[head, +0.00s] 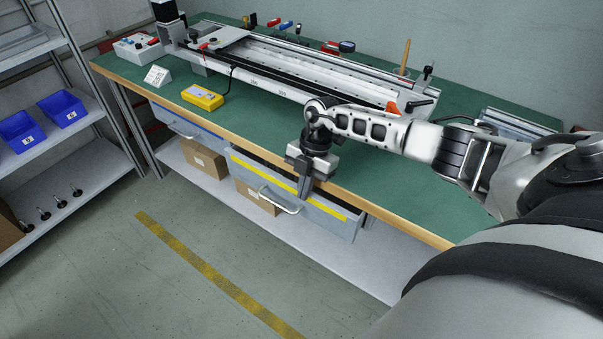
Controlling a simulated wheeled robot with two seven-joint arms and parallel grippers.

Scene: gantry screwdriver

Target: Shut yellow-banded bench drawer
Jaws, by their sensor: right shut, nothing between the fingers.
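The yellow-banded drawer (334,222) hangs under the green bench top and stands pulled out, with a dark gap showing above its front. Its yellow band (250,171) runs along the top of the front, and a silver bar handle (279,203) sits below the band. My right gripper (302,196) is shut and points down at the drawer front, near the right part of the handle. I cannot tell whether it touches the drawer. My left gripper is not in view.
The green bench (271,126) carries a linear gantry (290,75), a yellow meter (202,97) and a control box (138,46). A blue-banded drawer (185,123) is at left. Boxes (205,160) stand on the lower shelf. A rack (95,122) stands left; the floor in front is clear.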

